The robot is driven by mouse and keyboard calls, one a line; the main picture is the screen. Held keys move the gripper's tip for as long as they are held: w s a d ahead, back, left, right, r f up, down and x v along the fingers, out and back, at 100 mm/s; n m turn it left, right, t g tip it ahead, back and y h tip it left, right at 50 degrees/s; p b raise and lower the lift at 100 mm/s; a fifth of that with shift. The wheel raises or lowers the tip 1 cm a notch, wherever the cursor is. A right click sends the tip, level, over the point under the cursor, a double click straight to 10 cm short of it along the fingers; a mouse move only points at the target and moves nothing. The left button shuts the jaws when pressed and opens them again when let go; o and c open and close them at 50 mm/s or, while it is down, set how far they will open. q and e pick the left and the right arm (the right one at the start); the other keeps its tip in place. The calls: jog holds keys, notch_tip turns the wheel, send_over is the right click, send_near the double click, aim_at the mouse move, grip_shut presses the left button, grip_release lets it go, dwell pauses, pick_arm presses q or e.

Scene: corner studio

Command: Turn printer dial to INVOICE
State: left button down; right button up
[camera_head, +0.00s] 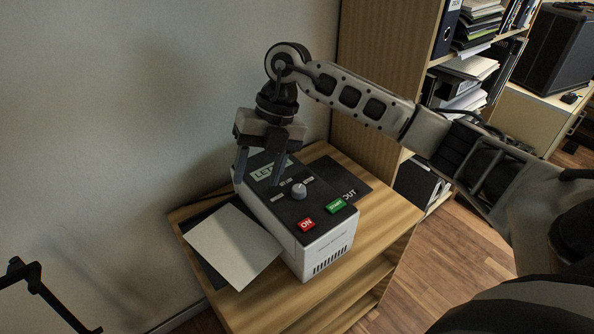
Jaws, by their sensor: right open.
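The printer (318,240) is a white box with a dark top, standing on a wooden cabinet. Its grey round dial (299,191) sits on the top, with small labels around it too small to read. A pale display (266,173) behind the dial shows "LET", the rest hidden by a finger. My right gripper (258,181) points down over the printer's back left part, its fingers apart and empty. It is to the left of the dial in the picture and apart from it.
A red ON button (306,224) and a green button (336,206) lie in front of the dial. A blank sheet (235,246) lies left of the printer, a dark OUT tray (350,187) right. A wall is behind; a bookshelf (372,80) stands behind my right arm.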

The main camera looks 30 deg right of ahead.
aim_at(299, 188)
jog(key=w+d+r+m+h, duration=0.25)
jog(key=d+r+h, duration=0.2)
jog(key=d, duration=0.55)
notch_tip(299, 188, down, 16)
jog(key=shift+d+r+p, duration=0.1)
jog(key=shift+r+p, duration=0.15)
jog(key=shift+p, duration=0.6)
jog(key=c, duration=1)
